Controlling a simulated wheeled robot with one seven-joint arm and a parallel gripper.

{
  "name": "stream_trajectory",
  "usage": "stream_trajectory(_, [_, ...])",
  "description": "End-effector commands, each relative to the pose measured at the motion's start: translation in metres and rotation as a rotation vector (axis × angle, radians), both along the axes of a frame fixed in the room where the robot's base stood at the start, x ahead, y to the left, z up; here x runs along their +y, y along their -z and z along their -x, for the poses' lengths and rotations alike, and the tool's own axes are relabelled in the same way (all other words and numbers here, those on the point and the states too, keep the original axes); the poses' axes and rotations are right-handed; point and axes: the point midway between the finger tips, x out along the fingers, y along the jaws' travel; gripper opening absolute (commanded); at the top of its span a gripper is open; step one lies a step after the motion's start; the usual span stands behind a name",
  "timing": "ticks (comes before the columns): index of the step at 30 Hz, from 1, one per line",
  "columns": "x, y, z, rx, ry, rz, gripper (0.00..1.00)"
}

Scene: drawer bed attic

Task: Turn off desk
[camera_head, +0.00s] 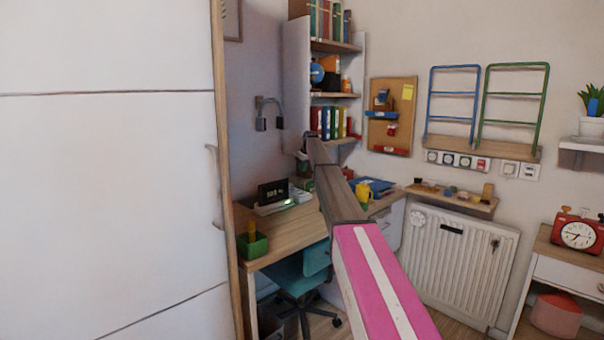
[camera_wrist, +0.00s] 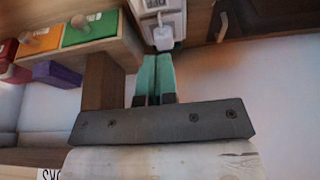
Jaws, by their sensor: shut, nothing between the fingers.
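In the wrist view my gripper (camera_wrist: 153,60) shows two teal fingers held together with nothing between them. A white switch-like fitting (camera_wrist: 168,16) with a pale protruding part is just beyond the fingertips; I cannot tell whether they touch it. In the head view the wooden desk (camera_head: 292,229) stands at the middle left. A dark two-headed lamp-like fixture (camera_head: 268,112) is on the wall above it. My arm reaches over the desk toward the shelf corner, and my fingers cannot be made out there.
Orange (camera_wrist: 40,40) and green (camera_wrist: 92,28) blocks with wooden knobs lie left of the fingers, near a wooden post (camera_wrist: 103,82). In the head view, a lit black display (camera_head: 272,192) and a green pen box (camera_head: 252,245) sit on the desk. A teal chair (camera_head: 300,272) stands below.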

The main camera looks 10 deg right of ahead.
Motion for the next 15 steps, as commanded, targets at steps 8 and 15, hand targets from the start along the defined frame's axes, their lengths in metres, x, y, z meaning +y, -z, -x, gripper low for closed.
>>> stream_trajectory(8, [0.011,0.050,-0.015,0.001,0.000,0.001,0.00])
stream_trajectory(15, [0.017,0.089,-0.023,0.000,0.000,0.000,0.00])
